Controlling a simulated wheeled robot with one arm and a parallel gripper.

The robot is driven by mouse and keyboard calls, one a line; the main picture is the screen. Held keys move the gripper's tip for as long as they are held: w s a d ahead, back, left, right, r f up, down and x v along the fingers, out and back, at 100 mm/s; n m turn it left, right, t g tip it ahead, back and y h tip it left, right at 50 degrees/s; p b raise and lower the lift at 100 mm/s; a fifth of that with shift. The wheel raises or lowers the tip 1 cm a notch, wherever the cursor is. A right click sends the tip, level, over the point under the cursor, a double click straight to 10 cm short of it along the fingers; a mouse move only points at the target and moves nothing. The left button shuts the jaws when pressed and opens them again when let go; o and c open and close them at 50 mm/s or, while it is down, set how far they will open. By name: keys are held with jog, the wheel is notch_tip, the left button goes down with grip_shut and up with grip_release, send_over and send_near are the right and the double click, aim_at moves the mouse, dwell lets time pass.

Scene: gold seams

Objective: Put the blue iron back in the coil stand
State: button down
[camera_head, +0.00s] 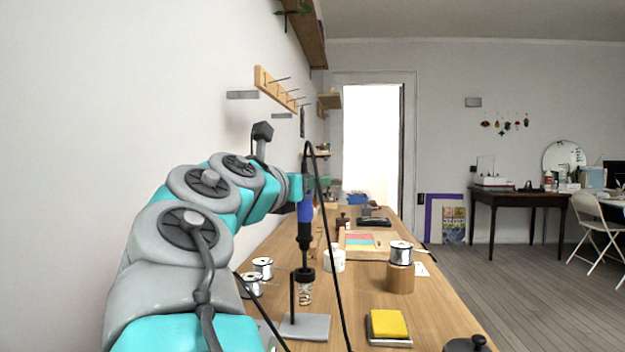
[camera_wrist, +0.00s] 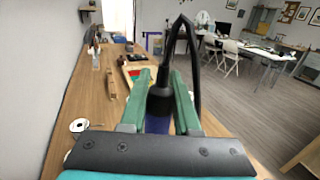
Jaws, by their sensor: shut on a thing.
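The blue iron (camera_head: 305,212) hangs upright, tip down, with its black cord looping up from the top and down to the right. My gripper (camera_wrist: 161,82) is shut on it; the blue body (camera_wrist: 157,125) and black cord end show between the green fingers in the wrist view. The coil stand (camera_head: 307,327) has a grey base, a thin black post, a black ring and a metal coil (camera_head: 305,294). The iron's thin shaft lines up with the ring from above and meets it in the picture. Its tip is hidden, and I cannot tell how deep it sits.
A wooden block with a solder spool (camera_head: 401,252) stands right of the stand, behind a yellow sponge (camera_head: 389,323) in a tray. A white cup (camera_head: 334,261) is just behind the stand. More spools (camera_head: 263,267) lie left. The wall is close on the left.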

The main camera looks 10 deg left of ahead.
jog(key=shift+f+b, duration=0.5)
jog(key=shift+f, duration=2.3)
dwell(1.8)
jog(key=shift+c, duration=0.4)
grip_release()
notch_tip(320, 180, up, 7)
jog(key=p, duration=0.2)
dwell(1.0)
dwell(0.6)
